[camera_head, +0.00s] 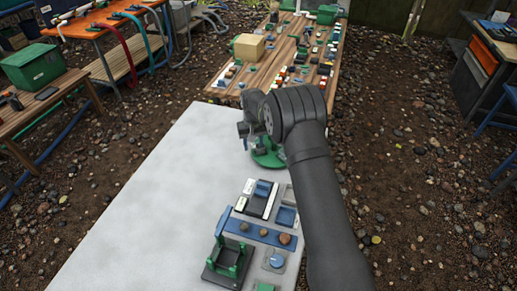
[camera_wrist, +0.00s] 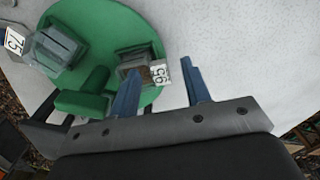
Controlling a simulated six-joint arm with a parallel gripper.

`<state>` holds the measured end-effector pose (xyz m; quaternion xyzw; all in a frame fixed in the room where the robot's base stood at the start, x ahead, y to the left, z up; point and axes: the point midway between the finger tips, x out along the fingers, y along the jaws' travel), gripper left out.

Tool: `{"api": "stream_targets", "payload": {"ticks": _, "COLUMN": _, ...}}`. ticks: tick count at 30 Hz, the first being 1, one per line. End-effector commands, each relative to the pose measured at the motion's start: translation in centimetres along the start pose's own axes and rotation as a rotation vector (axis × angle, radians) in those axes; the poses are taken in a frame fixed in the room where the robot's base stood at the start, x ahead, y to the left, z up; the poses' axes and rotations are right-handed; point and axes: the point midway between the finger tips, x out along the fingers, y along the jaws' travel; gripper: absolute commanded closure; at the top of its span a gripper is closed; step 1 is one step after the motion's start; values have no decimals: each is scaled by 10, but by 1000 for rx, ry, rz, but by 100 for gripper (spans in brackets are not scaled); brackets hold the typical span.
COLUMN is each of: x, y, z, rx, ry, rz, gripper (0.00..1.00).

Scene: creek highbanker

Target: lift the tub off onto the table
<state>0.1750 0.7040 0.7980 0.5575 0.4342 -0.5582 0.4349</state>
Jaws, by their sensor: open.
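A round green turntable-like base (camera_wrist: 115,22) carries two small grey tubs and a green block-shaped part (camera_wrist: 85,100). One grey tub (camera_wrist: 50,45) is at the upper left in the wrist view, with a white number tag. The other grey tub (camera_wrist: 130,60) has brown contents and a tag (camera_wrist: 161,72) whose number is hard to read. My gripper (camera_wrist: 160,82) is open, with blue fingers. The left finger overlaps the second tub's near side; its tag shows between the fingers. Contact cannot be told. In the head view the green base (camera_head: 268,157) is partly hidden by my arm.
The pale table (camera_head: 150,190) has wide free room on its left. Nearer stand a blue strip with brown stones (camera_head: 258,233), a black holder with green posts (camera_head: 228,260) and small blue-topped blocks (camera_head: 287,216). A cluttered wooden table (camera_head: 230,77) is beyond.

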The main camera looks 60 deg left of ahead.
Motion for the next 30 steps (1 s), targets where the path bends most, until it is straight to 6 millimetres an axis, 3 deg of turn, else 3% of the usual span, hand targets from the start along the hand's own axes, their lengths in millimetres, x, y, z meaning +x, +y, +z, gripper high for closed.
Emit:
{"api": "stream_targets", "payload": {"ticks": 6, "x": 0, "y": 0, "z": 0, "rx": 0, "ry": 2, "rz": 0, "gripper": 58}}
{"api": "stream_targets", "payload": {"ticks": 12, "x": 0, "y": 0, "z": 0, "rx": 0, "ry": 1, "rz": 0, "gripper": 98}}
{"api": "stream_targets", "payload": {"ticks": 13, "x": 0, "y": 0, "z": 0, "rx": 0, "ry": 1, "rz": 0, "gripper": 100}}
{"api": "stream_targets", "payload": {"ticks": 23, "x": -5, "y": 0, "z": -1, "rx": 0, "ry": 3, "rz": 0, "gripper": 100}}
{"api": "stream_targets", "payload": {"ticks": 30, "x": -49, "y": 0, "z": -1, "rx": 0, "ry": 5, "rz": 0, "gripper": 100}}
